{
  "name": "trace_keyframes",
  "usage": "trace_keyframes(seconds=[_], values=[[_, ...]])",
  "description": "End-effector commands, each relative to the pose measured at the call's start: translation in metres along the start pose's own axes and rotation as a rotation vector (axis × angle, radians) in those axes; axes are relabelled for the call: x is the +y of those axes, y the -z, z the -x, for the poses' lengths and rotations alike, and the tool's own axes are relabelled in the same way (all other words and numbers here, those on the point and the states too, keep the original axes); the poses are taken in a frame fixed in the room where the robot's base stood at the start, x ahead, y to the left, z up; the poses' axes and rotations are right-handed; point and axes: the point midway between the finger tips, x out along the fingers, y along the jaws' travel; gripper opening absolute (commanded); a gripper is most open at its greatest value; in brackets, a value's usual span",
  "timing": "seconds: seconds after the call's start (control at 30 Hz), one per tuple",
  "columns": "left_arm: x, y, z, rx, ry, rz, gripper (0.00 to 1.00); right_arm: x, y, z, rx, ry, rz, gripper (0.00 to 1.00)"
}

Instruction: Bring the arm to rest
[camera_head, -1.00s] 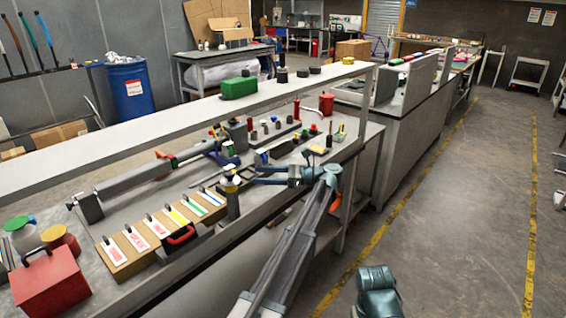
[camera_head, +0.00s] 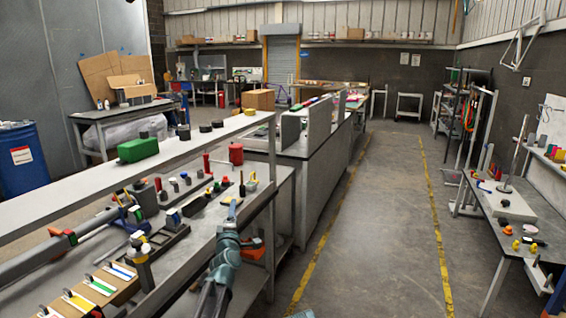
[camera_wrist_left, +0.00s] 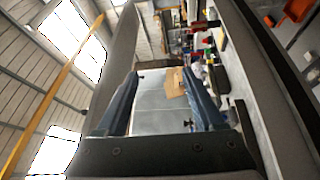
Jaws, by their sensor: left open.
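My left arm (camera_head: 222,268) reaches up from the bottom of the head view beside the front edge of the workbench. My left gripper (camera_head: 232,211) is at its far end, small and partly hidden in that view, near the bench's right end. In the left wrist view the left gripper (camera_wrist_left: 163,92) shows two dark fingers set wide apart, with nothing between them but the distant room.
The workbench shelf (camera_head: 65,195) carries a green case (camera_head: 138,149) and dark round parts. A red can (camera_head: 236,153) stands below it. A side table (camera_head: 500,205) is on the right. The floor aisle (camera_head: 385,220) between yellow lines is clear.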

Motion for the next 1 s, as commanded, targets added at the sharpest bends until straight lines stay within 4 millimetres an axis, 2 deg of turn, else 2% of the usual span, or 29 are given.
trace_keyframes(seconds=[0.03, 0.1, 0.17, 0.23, 0.37, 0.5, 0.7, 0.87, 1.0], values=[[-0.015, -0.014, 0.019, -0.083, 0.071, -0.101, 0.69, 0.000, 0.000, 0.000, 0.000, 0.000, 0.000, 0.50], [-0.040, -0.032, 0.040, -0.204, 0.174, -0.247, 0.69, 0.000, 0.000, 0.000, 0.000, 0.000, 0.000, 0.50], [-0.063, -0.044, 0.063, -0.309, 0.263, -0.371, 0.69, 0.000, 0.000, 0.000, 0.000, 0.000, 0.000, 0.50], [-0.091, -0.053, 0.094, -0.431, 0.368, -0.514, 0.69, 0.000, 0.000, 0.000, 0.000, 0.000, 0.000, 0.50], [-0.141, -0.054, 0.163, -0.663, 0.568, -0.758, 0.69, 0.000, 0.000, 0.000, 0.000, 0.000, 0.000, 0.50], [-0.178, -0.039, 0.238, -0.891, 0.768, -0.958, 0.69, 0.000, 0.000, 0.000, 0.000, 0.000, 0.000, 0.50], [-0.201, -0.009, 0.322, -1.135, 0.988, -1.117, 0.69, 0.000, 0.000, 0.000, 0.000, 0.000, 0.000, 0.50], [-0.205, 0.014, 0.380, -1.301, 1.139, -1.185, 0.69, 0.000, 0.000, 0.000, 0.000, 0.000, 0.000, 0.50], [-0.198, -0.016, 0.395, -1.393, 1.135, -1.255, 0.69, 0.000, 0.000, 0.004, 0.000, 0.000, 0.000, 0.50]])
